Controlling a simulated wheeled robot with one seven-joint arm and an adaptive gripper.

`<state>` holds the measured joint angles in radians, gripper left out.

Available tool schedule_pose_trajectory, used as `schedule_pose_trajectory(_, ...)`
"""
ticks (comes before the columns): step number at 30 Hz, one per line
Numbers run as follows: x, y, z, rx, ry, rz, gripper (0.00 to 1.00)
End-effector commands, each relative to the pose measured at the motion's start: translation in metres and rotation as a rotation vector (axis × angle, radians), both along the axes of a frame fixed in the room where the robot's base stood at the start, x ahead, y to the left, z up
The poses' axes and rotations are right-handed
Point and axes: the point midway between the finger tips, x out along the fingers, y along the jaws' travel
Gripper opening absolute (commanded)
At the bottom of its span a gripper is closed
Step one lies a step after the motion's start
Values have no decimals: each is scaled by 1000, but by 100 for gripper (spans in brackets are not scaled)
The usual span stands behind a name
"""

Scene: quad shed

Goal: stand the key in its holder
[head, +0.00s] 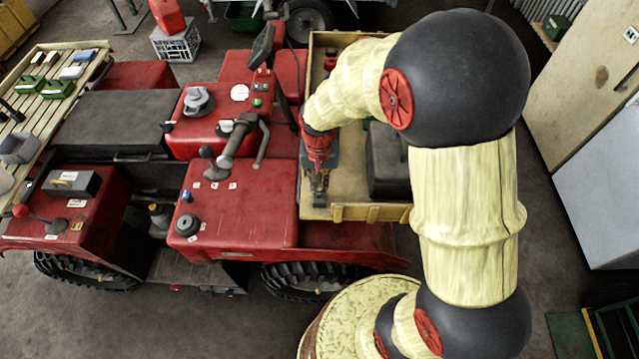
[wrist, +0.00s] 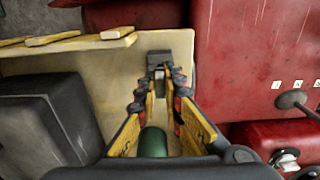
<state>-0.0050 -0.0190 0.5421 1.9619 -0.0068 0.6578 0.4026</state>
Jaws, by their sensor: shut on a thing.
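My gripper (head: 318,172) points down over the left part of the wooden cargo tray on the red quad. In the wrist view its fingertips (wrist: 158,90) are closed on a small grey piece (wrist: 159,76), which I take to be the key. Most of the key is hidden by the fingers. A dark grey block (wrist: 170,58) lies right at the fingertips, on the tray near its edge. I cannot tell whether this block is the holder, or whether the key touches it.
The tray (head: 345,205) has low wooden walls. A black case (head: 388,160) stands in it, right of my gripper. A green object (wrist: 153,142) shows between my fingers. Red bodywork (head: 240,220) with handlebars and knobs lies to the left. A slatted rack (head: 50,105) holds several small items.

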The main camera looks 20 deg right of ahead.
Motion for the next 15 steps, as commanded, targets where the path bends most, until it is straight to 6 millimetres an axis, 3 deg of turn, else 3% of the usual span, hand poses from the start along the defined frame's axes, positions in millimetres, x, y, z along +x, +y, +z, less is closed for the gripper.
schedule_pose_trajectory(15, 0, 0, -15, 0, 1, 0, 0)
